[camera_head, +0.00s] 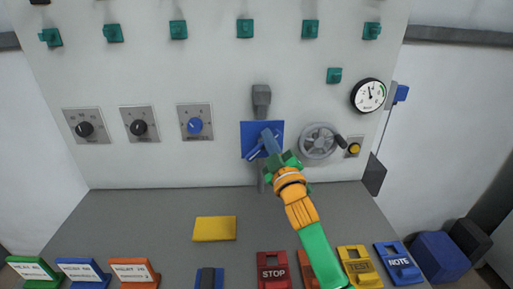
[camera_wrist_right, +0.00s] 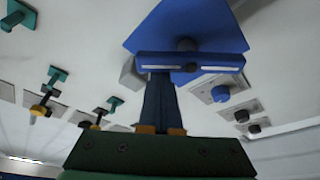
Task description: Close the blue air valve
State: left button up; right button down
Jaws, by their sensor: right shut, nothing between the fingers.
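The blue air valve has a square blue plate (camera_head: 248,130) on the grey panel, with a grey pipe fitting above and below it. Its blue lever (camera_head: 255,152) lies slanted across the lower part of the plate, partly hidden by my gripper. In the right wrist view the lever (camera_wrist_right: 205,62) is a bar with pale stripes across the plate (camera_wrist_right: 190,22), on a dark pivot. My right gripper (camera_head: 269,140) is shut and empty, with its fingers (camera_wrist_right: 158,88) right at the lever; I cannot tell whether they touch it. My left gripper is not in view.
A grey handwheel (camera_head: 319,141) and a yellow button (camera_head: 354,148) sit right of the valve. Three knobs, one of them blue (camera_head: 194,126), are to the left. A gauge (camera_head: 368,95) is upper right. Labelled blocks, such as STOP (camera_head: 273,272), and a yellow pad (camera_head: 215,228) lie on the ledge.

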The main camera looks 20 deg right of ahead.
pick_arm(q)
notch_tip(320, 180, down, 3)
jog(key=shift+b, duration=1.2)
pick_arm(e)
jog(key=m+h, duration=0.1)
jog(key=m, duration=0.1)
jog(key=d+f+m+h, duration=0.1)
jog(key=m, duration=0.2)
jog(key=m+h, duration=0.1)
jog(key=m, duration=0.1)
jog(key=shift+s+d+f+h, duration=0.2)
jog(key=shift+s+d+h, duration=0.05)
jog(key=shift+d+h, duration=0.05)
jog(key=shift+d+f, duration=0.15)
jog(key=shift+f, duration=0.1)
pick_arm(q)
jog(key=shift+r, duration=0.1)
